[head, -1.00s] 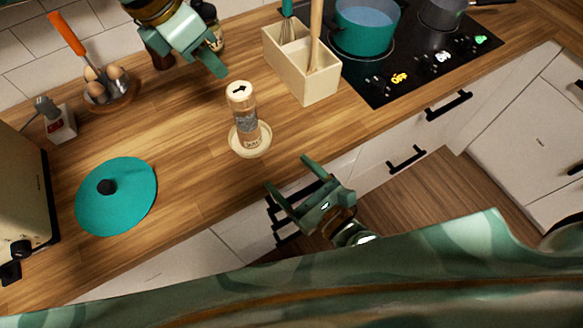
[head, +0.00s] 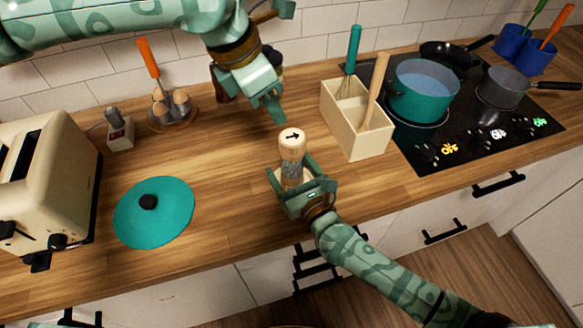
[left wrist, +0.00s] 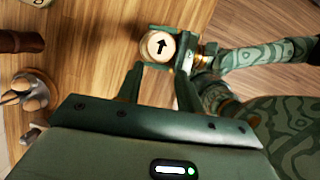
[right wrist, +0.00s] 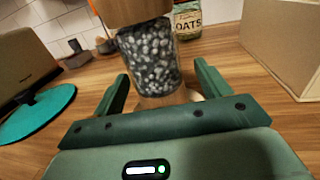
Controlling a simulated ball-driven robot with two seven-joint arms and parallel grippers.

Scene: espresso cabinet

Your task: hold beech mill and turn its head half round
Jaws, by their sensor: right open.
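The beech mill (head: 291,150) stands upright on the worktop on a pale saucer, mostly hidden now. An arrow on its pale wooden head points right in the head view. The left wrist view shows the mill's round top (left wrist: 159,45); the right wrist view shows its clear, peppercorn-filled body (right wrist: 150,62). My right gripper (head: 304,184) is open at the mill's lower body, its fingers to either side; I cannot tell whether they touch. My left gripper (head: 272,110) hangs above and behind the mill, its fingers (left wrist: 157,82) apart and empty.
A cream utensil box (head: 357,128) stands right of the mill, near the hob with a teal pot (head: 424,92). A teal lid (head: 155,215), toaster (head: 40,175) and egg holder (head: 172,110) are to the left. An oats jar (right wrist: 187,20) stands behind.

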